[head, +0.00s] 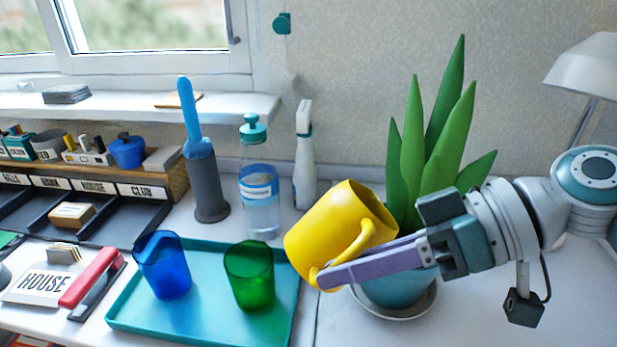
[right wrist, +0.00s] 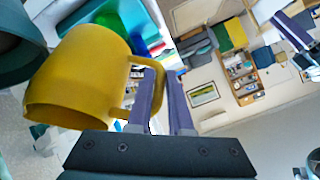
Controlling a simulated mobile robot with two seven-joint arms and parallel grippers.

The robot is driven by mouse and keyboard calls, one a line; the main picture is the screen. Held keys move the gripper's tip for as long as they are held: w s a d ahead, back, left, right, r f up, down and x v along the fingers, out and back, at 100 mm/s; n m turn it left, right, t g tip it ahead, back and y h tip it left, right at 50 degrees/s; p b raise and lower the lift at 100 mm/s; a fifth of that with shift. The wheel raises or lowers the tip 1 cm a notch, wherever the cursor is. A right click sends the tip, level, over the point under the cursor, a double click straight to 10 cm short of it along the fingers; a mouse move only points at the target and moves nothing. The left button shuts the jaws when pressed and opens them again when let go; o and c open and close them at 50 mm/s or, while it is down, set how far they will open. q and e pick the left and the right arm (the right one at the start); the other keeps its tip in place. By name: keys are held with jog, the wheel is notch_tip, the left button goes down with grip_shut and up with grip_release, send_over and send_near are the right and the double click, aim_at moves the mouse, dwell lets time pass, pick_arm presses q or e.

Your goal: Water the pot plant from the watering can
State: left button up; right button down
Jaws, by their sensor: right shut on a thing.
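The yellow watering can (head: 325,235), mug-like with one loop handle, is held tilted, its open mouth facing up and right towards the plant. It also fills the left of the right wrist view (right wrist: 85,75). My right gripper (head: 328,278) is shut on its handle; the fingers show at the handle in the right wrist view (right wrist: 163,95). No spout shows. The pot plant (head: 440,140) has tall pointed green leaves and stands just right of the can in a teal pot (head: 400,290) on a pale saucer (head: 405,312). My gripper hides much of the pot and its soil.
A teal tray (head: 205,328) with a blue cup (head: 163,265) and a green cup (head: 249,275) lies left of the can. Behind stand a clear bottle (head: 259,195), a white spray bottle (head: 304,160) and a grey-blue brush holder (head: 205,185). A white lamp (head: 590,65) stands right.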

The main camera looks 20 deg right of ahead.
jog(key=shift+r+p, duration=0.15)
jog(key=shift+p, duration=0.15)
jog(key=p, duration=0.1)
jog(key=h+p, duration=0.1)
jog(key=p, duration=0.1)
jog(key=shift+w+a+r, duration=0.1)
jog(key=shift+a+r, duration=0.05)
jog(key=shift+a, duration=0.25)
jog(key=f, duration=0.1)
jog(key=a+h, duration=0.1)
jog(key=f, duration=0.1)
jog(key=shift+w+a+f+g+h, duration=0.15)
jog(key=shift+a+f+g+h, duration=0.15)
jog(key=shift+f+g, duration=0.1)
jog(key=shift+w+a+r+n+g+h+p, duration=0.2)
jog(key=shift+a+h+p, duration=0.7)
jog(key=shift+p, duration=0.75)
jog(key=shift+w+a+r+n+g+h+p, duration=0.25)
jog(key=shift+a+h+p, duration=0.6)
jog(key=shift+p, duration=0.8)
jog(key=shift+w+a+r+n+g+h+p, duration=0.2)
jog(key=shift+a+h+p, duration=0.45)
jog(key=shift+h+p, duration=0.7)
jog(key=shift+p, duration=0.3)
